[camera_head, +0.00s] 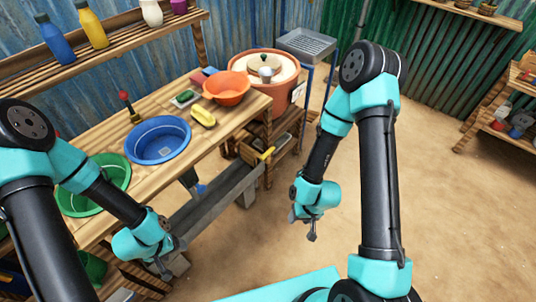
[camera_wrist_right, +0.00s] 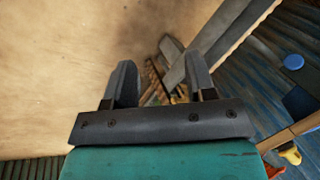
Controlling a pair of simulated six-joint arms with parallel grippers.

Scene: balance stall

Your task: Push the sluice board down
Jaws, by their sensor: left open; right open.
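A long grey trough (camera_head: 215,205) slopes along the front side of the wooden bench in the head view. A yellow piece (camera_head: 266,153) stands at its far end; I cannot tell for sure whether this is the sluice board's handle. My right gripper (camera_head: 306,228) is open and empty over the sandy floor, to the right of the trough and apart from it. Its two open fingers (camera_wrist_right: 160,78) also show in the right wrist view, with a grey beam-like piece beyond them. My left gripper (camera_head: 165,266) is open and empty near the trough's near end.
The bench holds a blue basin (camera_head: 158,140), a green basin (camera_head: 92,190), an orange bowl (camera_head: 227,87) and a red-knobbed lever (camera_head: 130,107). A large round terracotta tub (camera_head: 270,75) stands behind.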

